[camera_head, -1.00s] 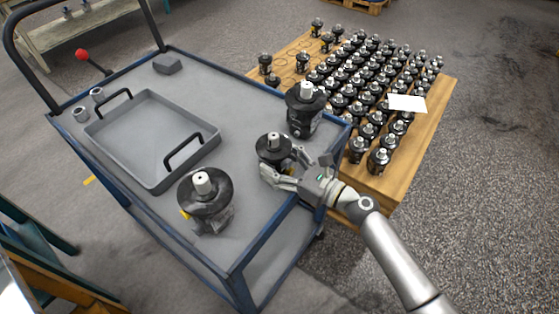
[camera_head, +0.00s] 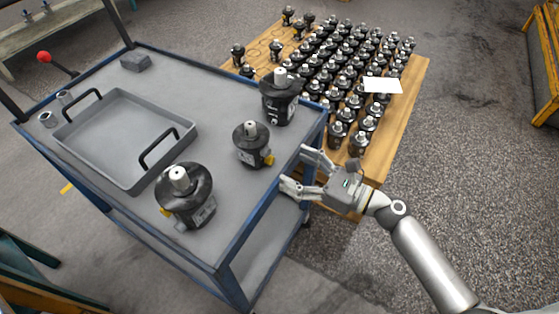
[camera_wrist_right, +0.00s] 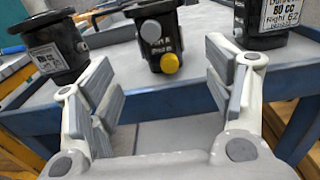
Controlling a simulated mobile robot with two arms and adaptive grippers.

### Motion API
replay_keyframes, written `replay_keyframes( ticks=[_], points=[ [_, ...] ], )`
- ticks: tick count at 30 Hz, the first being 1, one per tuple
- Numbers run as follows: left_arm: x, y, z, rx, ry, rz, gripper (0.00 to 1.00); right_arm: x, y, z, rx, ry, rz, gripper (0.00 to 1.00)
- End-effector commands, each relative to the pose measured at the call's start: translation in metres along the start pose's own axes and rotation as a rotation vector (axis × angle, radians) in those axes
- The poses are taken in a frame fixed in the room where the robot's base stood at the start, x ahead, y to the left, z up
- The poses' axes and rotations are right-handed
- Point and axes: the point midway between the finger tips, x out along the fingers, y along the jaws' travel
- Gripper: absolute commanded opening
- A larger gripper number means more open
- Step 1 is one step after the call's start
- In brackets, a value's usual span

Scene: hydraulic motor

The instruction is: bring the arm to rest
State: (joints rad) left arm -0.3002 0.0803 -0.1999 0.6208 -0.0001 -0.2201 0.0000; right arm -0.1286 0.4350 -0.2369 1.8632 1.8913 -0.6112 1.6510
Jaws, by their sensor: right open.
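My right gripper (camera_head: 306,174) is open and empty at the right edge of the cart, in the head view. Its two fingers are spread in the right wrist view (camera_wrist_right: 158,95), with nothing between them. A small black hydraulic motor (camera_head: 252,147) with a yellow plug stands upright on the cart, a short way left of the fingers. It shows beyond the fingers in the right wrist view (camera_wrist_right: 155,30). A larger motor (camera_head: 279,98) stands behind it, and another (camera_head: 186,195) stands nearer the front. My left gripper is not in view.
The blue-framed grey cart (camera_head: 225,80) carries an empty grey tray (camera_head: 125,180) with two handles. A wooden pallet (camera_head: 400,120) with many motors and a white sheet (camera_head: 382,85) stands behind my right gripper.

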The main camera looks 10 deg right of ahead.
Motion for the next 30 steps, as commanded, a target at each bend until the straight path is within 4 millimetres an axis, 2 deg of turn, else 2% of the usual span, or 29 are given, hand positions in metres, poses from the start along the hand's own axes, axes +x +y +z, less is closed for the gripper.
replay_keyframes(
  ticks=[6, 20, 23, 26, 29, 30],
  points=[
    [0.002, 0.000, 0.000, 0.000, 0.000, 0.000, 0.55, -0.013, 0.001, 0.000, 0.000, 0.000, 0.001, 0.75],
    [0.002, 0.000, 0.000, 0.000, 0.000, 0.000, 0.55, -0.013, 0.000, 0.001, 0.000, -0.001, 0.000, 0.75],
    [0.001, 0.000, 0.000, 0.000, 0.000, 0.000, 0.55, -0.013, -0.002, -0.007, -0.018, 0.016, -0.009, 0.75],
    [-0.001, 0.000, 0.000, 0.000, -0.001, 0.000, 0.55, -0.017, -0.011, -0.037, -0.096, 0.091, -0.044, 0.75],
    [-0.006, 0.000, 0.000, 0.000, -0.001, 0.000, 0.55, -0.028, -0.023, -0.095, -0.251, 0.238, -0.086, 0.75],
    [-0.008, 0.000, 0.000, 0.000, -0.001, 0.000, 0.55, -0.036, -0.027, -0.123, -0.330, 0.315, -0.092, 0.75]
  ],
)
